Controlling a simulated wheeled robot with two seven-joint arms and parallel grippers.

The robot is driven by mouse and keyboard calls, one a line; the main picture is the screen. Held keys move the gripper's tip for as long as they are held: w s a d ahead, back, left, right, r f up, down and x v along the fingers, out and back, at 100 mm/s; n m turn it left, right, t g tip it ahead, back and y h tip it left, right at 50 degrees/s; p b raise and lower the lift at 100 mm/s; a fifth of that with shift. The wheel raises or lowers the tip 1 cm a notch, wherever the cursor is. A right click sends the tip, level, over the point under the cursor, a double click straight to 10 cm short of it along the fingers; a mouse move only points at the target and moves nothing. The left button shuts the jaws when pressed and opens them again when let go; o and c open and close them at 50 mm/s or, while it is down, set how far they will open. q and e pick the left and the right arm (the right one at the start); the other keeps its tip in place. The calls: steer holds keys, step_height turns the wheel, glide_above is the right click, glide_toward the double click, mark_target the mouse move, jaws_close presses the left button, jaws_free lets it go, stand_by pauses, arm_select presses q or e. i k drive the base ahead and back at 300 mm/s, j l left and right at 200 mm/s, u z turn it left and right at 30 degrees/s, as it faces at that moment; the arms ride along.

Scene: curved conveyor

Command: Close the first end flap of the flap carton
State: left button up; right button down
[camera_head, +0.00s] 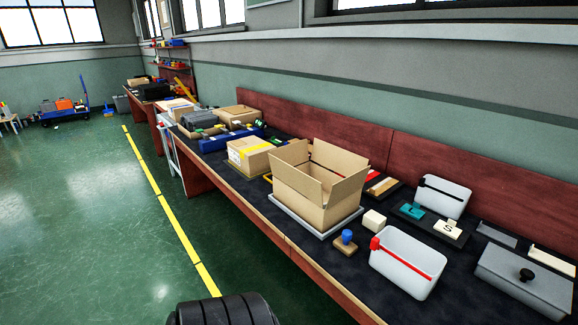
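The flap carton (295,202) is a brown cardboard box on a light grey board (288,217) near the middle of the long bench. Its top is open and its flaps stand up or lean outward. One end flap (288,154) rises at the left, and another flap (350,187) rises at the right. The carton's inside floor is hidden. Neither of my grippers is in view.
A closed, yellow-taped carton (250,158) stands left of the flap carton. A small cream block (374,220), a blue-knobbed stamp (346,242) and a white bin with a red bar (400,268) lie to its right. Dark bench top shows at the front edge.

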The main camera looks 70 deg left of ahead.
mark_target(341, 190)
steer(key=u, duration=1.6)
